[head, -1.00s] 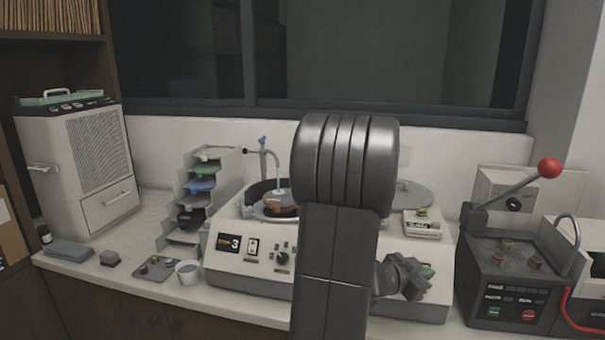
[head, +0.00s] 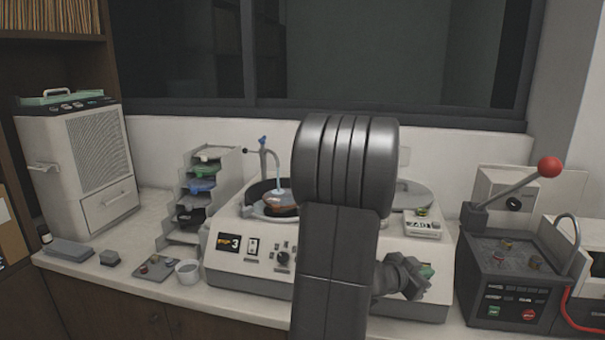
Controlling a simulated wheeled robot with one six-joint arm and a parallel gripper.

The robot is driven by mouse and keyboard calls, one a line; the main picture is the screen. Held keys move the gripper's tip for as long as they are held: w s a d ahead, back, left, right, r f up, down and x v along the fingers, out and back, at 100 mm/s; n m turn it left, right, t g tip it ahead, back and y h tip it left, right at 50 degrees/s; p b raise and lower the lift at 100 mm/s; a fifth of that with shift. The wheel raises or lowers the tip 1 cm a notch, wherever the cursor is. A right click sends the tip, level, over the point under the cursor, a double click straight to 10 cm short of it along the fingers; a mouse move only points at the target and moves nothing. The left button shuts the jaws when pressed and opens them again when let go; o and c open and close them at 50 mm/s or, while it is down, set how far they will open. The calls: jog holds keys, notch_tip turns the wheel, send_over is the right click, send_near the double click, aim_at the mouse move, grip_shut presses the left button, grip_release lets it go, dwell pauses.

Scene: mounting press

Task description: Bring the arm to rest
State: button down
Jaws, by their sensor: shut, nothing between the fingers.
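My gripper (head: 418,284) shows low in the head view, right of my thick grey upright arm link. It is small and partly turned away, in front of the white grinding machine (head: 262,262). It is shut and I see nothing held in it. A green button or pad on the machine shows just behind it. My arm hides the middle of the machine.
The mounting press (head: 507,282) with its red-knobbed lever (head: 549,167) stands to the right. A stepped rack (head: 190,205), a small cup (head: 188,272) and a tray (head: 155,267) are on the left. A cabinet unit (head: 80,165) stands at far left.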

jog(key=shift+w+d+f+b, duration=0.2)
jog(key=shift+w+f+b, duration=0.25)
jog(key=shift+w+f, duration=0.35)
jog(key=shift+w+d+f+b, duration=0.2)
jog(key=shift+w+f+b, duration=0.3)
jog(key=shift+w, duration=0.45)
